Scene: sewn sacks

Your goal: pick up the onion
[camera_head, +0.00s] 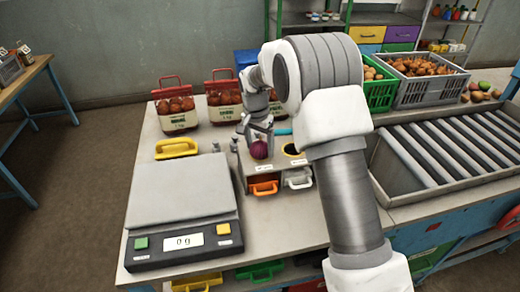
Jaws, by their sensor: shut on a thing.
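A dark red-purple onion (259,150) shows in the head view, near the middle of the table. My gripper (259,135) points down and is shut on the onion from above. The onion is over the top of a small wooden stand (247,179); I cannot tell whether it touches it. The upper part of the onion is partly covered by the fingers. My arm crosses the right middle of the view and hides part of the table behind it.
A scale (183,200) reading 0 g stands front left, with a yellow-handled thing (176,148) behind it. Sacks of onions (177,106) stand at the back. A green crate (381,92), a grey crate (430,88) and a roller conveyor (455,150) are at right.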

